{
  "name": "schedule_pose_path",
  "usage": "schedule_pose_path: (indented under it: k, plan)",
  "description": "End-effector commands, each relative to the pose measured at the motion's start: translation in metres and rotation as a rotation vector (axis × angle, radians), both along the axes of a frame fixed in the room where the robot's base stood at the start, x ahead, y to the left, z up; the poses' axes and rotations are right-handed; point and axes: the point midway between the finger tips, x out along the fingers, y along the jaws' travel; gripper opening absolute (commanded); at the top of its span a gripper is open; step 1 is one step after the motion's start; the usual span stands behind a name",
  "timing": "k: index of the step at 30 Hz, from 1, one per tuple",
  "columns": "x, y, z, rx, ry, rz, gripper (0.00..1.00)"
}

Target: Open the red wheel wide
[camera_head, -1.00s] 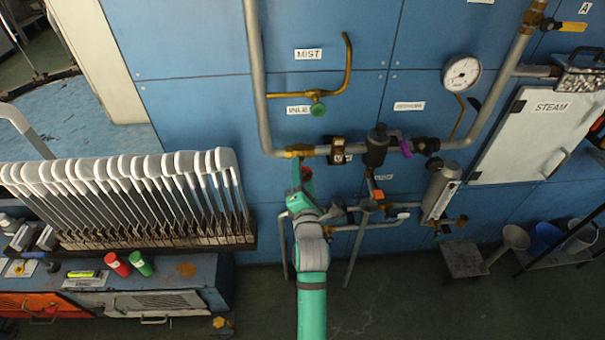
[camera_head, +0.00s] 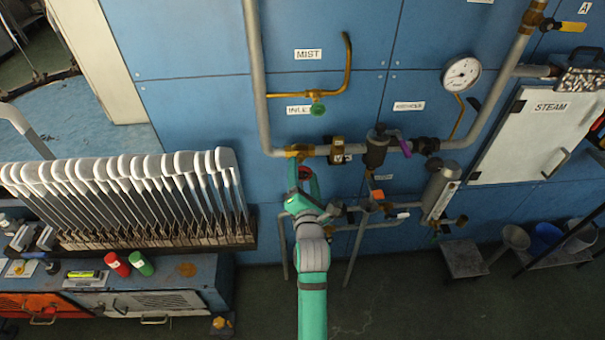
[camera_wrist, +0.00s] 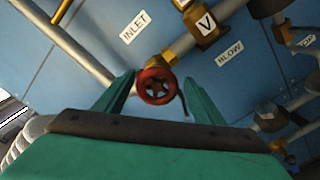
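The red wheel (camera_wrist: 157,86) is a small spoked handwheel on a brass valve (camera_wrist: 178,50) in the wrist view. In the head view the red wheel (camera_head: 309,182) shows just past the end of my arm, partly hidden by it. My gripper (camera_wrist: 158,85) is open, with one green finger on each side of the wheel. A gap shows between the right finger and the rim; the left finger lies close to the rim, and I cannot tell if it touches. In the head view my gripper (camera_head: 303,180) is at the valve below the grey pipe.
Grey pipes (camera_head: 259,80) run in front of the blue wall. A green wheel (camera_head: 317,109) sits above, near the INLET label (camera_wrist: 135,27). A gauge (camera_head: 461,73) and a STEAM door (camera_head: 522,130) are to the right. A rack of sock boards (camera_head: 130,200) stands at left.

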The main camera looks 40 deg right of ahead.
Motion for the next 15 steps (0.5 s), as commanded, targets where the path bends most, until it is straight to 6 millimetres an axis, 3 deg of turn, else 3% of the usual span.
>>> schedule_pose_path:
  k: [10, 15]
  plan:
    - [0.0, 0.003, 0.002, 0.0, -0.004, 0.004, 0.66]
    - [-0.013, 0.011, 0.001, 0.0, -0.003, 0.003, 0.66]
